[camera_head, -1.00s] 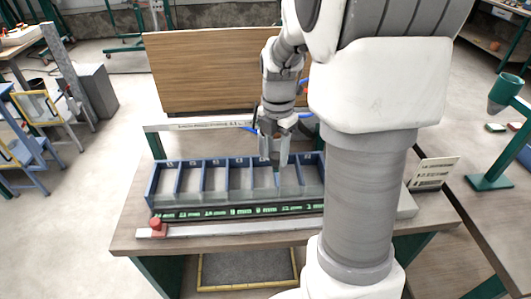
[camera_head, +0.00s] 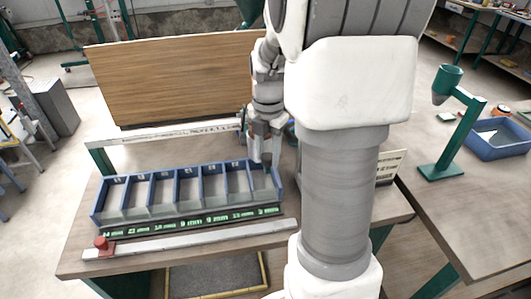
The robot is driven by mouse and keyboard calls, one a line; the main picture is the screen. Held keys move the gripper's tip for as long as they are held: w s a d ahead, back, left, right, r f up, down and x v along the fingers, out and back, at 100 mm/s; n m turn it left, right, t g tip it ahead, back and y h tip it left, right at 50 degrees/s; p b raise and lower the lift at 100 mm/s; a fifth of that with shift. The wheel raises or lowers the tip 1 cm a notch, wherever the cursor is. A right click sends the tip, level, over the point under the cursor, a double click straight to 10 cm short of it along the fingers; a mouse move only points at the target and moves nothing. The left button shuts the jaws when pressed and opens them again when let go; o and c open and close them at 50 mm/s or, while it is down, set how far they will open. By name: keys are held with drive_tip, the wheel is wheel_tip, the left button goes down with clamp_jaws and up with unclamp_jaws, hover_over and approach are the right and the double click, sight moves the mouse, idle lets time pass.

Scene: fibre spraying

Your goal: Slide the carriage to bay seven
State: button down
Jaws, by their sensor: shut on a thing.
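My gripper (camera_head: 264,150) points down over the right end of the blue rack of bays (camera_head: 187,212), at the rightmost bay. It is shut on the carriage, which I can barely make out behind the fingers and my arm. A pale rail with printed marks (camera_head: 175,135) runs behind the rack and passes behind the gripper. The bays bear small number tags, too small to read surely. Green millimetre labels (camera_head: 190,224) run along the rack's front. My arm hides the area right of the gripper.
A red knob (camera_head: 101,242) sits on the left end of a pale bar (camera_head: 190,240) at the table's front. A wooden board (camera_head: 175,75) stands behind. A white card (camera_head: 390,166), a green stand (camera_head: 440,168) and a blue bin (camera_head: 498,148) are at the right.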

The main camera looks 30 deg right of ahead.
drive_tip(key=shift+d, duration=0.25)
drive_tip(key=shift+c, duration=2.2)
unclamp_jaws()
drive_tip(key=shift+s+d, duration=0.1)
drive_tip(key=shift+s, duration=0.05)
drive_tip(key=shift+r, duration=0.1)
drive_tip(key=shift+r, duration=0.35)
wheel_tip(320, 180, up, 17)
drive_tip(key=p, duration=0.1)
drive_tip(key=shift+f, duration=0.2)
drive_tip(key=shift+a, duration=0.2)
